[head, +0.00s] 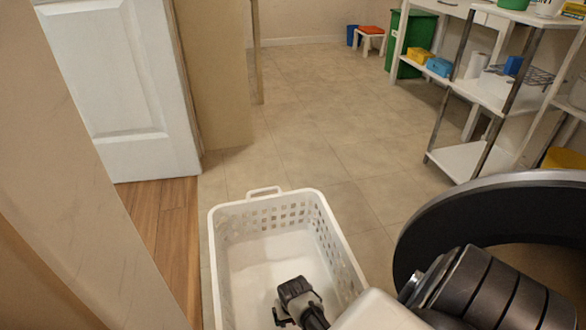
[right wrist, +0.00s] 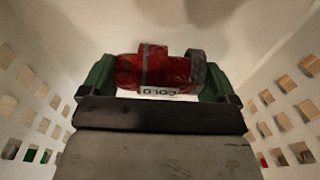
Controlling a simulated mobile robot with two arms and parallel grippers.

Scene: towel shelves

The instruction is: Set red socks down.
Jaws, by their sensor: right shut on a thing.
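The red socks (right wrist: 165,72) show in the right wrist view as a dark red bundle with grey bands and a small white label. My right gripper (right wrist: 158,88) is shut on them, with a green finger pad on each side. In the head view my right gripper (head: 285,315) reaches down inside a white plastic basket (head: 218,262). The socks are hidden in the head view. The wrist view shows the basket's perforated walls (right wrist: 30,95) on both sides. I cannot tell whether the socks touch the basket floor. My left gripper is not in view.
The basket has a handle (head: 265,190) at its far end. A white door (head: 115,90) stands at the left. Metal shelves (head: 490,95) with yellow and blue items stand at the right. A small stool (head: 370,32) is at the back. The tiled floor (head: 320,110) between is clear.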

